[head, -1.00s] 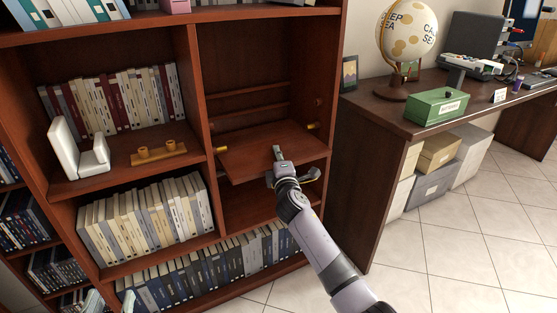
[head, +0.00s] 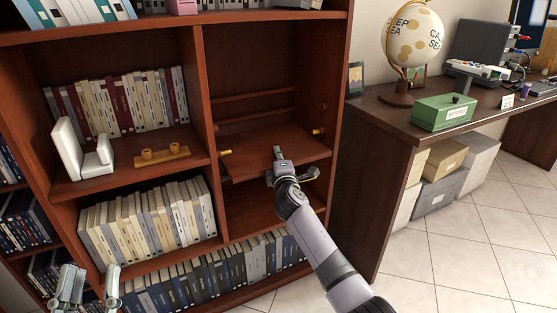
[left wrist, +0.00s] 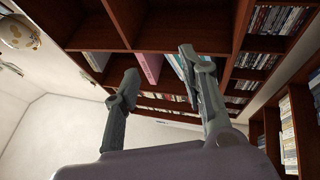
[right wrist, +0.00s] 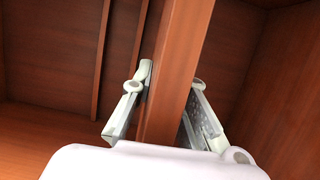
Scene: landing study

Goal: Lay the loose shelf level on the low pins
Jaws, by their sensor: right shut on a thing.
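The loose shelf (head: 255,158) is a reddish-brown board in the right-hand bay of the bookcase. My right gripper (head: 280,160) is shut on its front edge. In the right wrist view the board (right wrist: 178,70) stands edge-on between the two fingers. A brass pin (head: 226,153) shows at the bay's left wall and another brass pin (head: 318,131) at its right wall, both close to the board. I cannot tell whether the board rests on any pin. My left gripper (head: 88,288) is open and empty, low at the left; its spread fingers fill the left wrist view (left wrist: 160,85).
The bay's upright divider (head: 203,120) and right side panel (head: 337,130) flank the board closely. Books (head: 150,225), a white bookend (head: 75,155) and a wooden holder (head: 162,155) fill the left-hand bays. A desk (head: 395,115) with a globe (head: 412,40) stands at right.

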